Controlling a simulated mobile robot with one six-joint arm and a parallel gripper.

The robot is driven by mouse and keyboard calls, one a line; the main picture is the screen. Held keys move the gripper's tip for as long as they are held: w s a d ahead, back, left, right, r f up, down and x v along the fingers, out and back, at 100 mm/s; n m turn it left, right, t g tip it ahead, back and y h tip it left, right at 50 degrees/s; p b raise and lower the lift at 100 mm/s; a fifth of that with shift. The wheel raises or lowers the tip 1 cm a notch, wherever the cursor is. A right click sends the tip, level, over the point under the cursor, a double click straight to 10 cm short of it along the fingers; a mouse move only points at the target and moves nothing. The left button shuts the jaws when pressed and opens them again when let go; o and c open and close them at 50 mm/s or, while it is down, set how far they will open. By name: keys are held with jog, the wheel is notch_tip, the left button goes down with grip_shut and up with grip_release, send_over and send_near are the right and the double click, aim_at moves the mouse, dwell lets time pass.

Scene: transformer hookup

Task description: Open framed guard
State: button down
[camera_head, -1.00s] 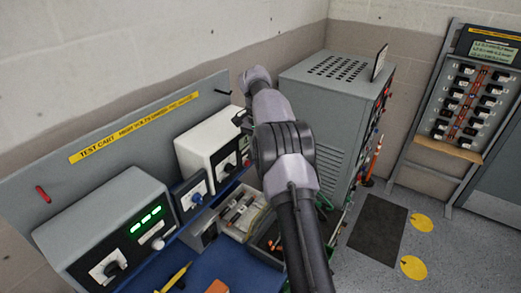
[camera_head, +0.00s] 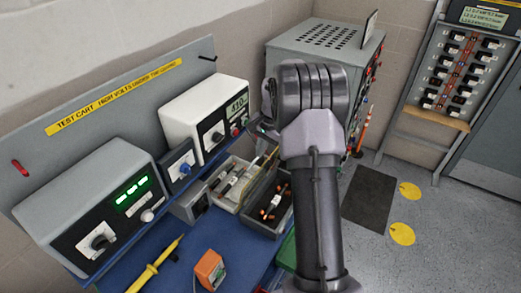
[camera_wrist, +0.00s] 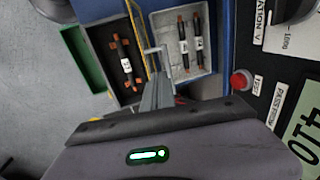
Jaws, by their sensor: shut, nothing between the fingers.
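My gripper (camera_wrist: 157,88) shows in the wrist view as narrow grey fingers, shut and empty, over the gap between two open bins. A thin yellow-and-black striped edge (camera_wrist: 137,38) runs between the bins beside the fingers; it may be part of the framed guard, but I cannot tell. The light bin (camera_wrist: 199,68) holds two dark rods with labels. The dark bin (camera_wrist: 109,28) holds one similar rod with copper-coloured ends. Whether the fingers touch anything is not clear.
The blue cart top (camera_head: 180,262) carries a grey meter box (camera_head: 92,205), a white instrument (camera_head: 207,120), a yellow probe (camera_head: 157,264) and an orange block (camera_head: 209,268). A grey cabinet (camera_head: 322,58) stands behind my arm. Floor is open at right, around a dark mat (camera_head: 369,198).

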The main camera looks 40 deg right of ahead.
jog(key=x, duration=0.6)
jog(key=shift+f, duration=0.1)
jog(key=w, duration=0.1)
jog(key=w+a, duration=0.1)
jog(key=w, duration=0.1)
jog(key=shift+w+a+f+b, duration=0.1)
jog(key=shift+w+a+b, duration=0.2)
jog(key=shift+w+b, duration=0.1)
